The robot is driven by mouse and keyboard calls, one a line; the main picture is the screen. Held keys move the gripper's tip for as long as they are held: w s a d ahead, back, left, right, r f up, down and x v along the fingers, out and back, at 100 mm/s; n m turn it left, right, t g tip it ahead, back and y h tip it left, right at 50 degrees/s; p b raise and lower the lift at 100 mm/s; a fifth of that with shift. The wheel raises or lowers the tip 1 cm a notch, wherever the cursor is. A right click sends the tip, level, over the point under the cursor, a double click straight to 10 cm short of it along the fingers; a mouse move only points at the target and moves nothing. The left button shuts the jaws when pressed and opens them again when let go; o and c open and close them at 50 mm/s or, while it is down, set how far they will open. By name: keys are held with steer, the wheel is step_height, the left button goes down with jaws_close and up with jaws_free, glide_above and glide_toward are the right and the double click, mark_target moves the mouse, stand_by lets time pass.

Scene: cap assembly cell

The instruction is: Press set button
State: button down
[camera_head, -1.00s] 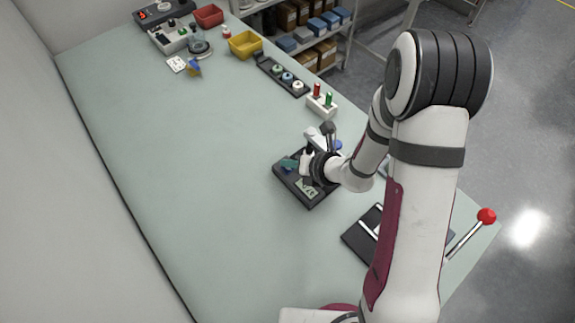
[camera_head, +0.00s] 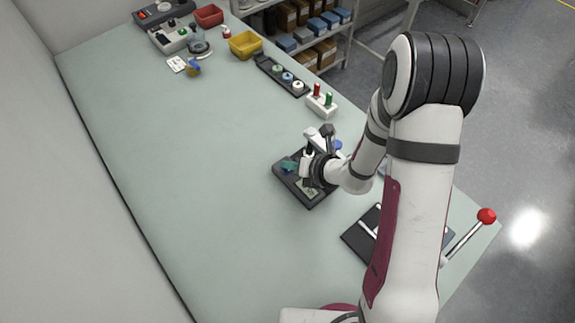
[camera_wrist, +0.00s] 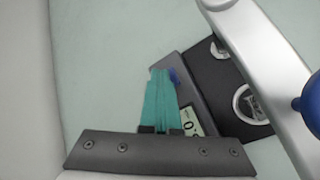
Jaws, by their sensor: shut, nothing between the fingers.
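A dark device (camera_head: 318,199) with a small display (camera_wrist: 192,122) stands on the table under my wrist. The display reads something like "0.", partly hidden by my fingers. My gripper (camera_wrist: 160,72) is shut and empty, its teal fingers together over the device's edge beside the display. In the head view my gripper (camera_head: 289,167) is low over the device's left part. A small blue-purple patch (camera_wrist: 174,75), possibly a button, shows right beside the fingertips. I cannot tell whether they touch it. No button label is readable.
A silver arm (camera_wrist: 262,70) with a blue knob (camera_wrist: 312,103) spans the device close to my gripper's right. A black fixture with a red-knobbed lever (camera_head: 486,216) stands nearer. A white block (camera_head: 322,105) with red and green pegs stands behind. The table's left side is clear.

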mark_target(290, 172)
steer(key=shift+r, duration=0.8)
steer(key=shift+r, duration=2.55)
